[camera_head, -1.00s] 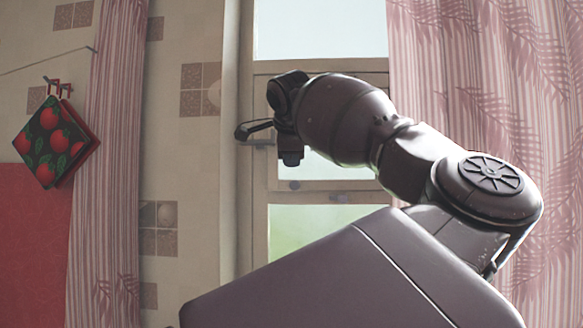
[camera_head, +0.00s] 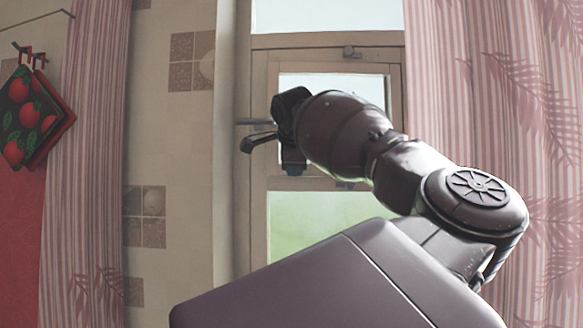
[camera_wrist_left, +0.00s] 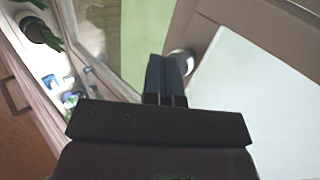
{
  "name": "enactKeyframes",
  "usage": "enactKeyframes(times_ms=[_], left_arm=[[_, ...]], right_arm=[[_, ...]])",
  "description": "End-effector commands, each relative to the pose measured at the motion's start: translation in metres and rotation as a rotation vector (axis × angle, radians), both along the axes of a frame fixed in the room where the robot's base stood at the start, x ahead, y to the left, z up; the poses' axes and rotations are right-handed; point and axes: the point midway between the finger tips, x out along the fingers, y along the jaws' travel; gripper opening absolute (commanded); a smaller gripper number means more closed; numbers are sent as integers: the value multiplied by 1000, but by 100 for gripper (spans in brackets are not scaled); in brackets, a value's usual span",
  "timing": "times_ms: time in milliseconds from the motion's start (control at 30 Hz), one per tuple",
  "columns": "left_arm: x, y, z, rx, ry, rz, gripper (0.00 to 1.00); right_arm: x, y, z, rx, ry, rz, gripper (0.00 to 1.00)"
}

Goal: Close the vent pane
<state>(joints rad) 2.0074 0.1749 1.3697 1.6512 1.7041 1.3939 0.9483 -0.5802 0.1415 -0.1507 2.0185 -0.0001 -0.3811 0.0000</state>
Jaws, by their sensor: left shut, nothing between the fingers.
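The vent pane (camera_head: 334,80) is a small glazed pane in a pale wooden frame, in the middle of the window in the head view. My left arm covers much of it, and I cannot tell exactly how far it stands open. My left gripper (camera_head: 247,145) is in front of its left side, fingers pointing left, shut and empty. In the left wrist view the shut fingers (camera_wrist_left: 166,75) are beside a round pale knob (camera_wrist_left: 182,62) on a pale frame (camera_wrist_left: 200,35); I cannot tell whether they touch it. My right gripper is not in view.
A striped pink curtain (camera_head: 490,110) hangs right of the window and another (camera_head: 85,160) hangs left. Tomato-print potholders (camera_head: 28,118) hang at far left. The left wrist view shows a counter edge with plants (camera_wrist_left: 38,32) below.

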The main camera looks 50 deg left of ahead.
Motion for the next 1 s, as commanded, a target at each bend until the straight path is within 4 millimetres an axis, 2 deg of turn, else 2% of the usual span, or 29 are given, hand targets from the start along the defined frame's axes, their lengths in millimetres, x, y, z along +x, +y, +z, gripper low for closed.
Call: enactKeyframes(times_ms=[467,800,1000], left_arm=[[2,0,0,1,1,-3,0],[17,28,1,-1,0,-111,0],[21,32,1,4,0,-132,0]], right_arm=[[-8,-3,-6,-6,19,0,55],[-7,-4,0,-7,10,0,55],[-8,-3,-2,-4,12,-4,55]])
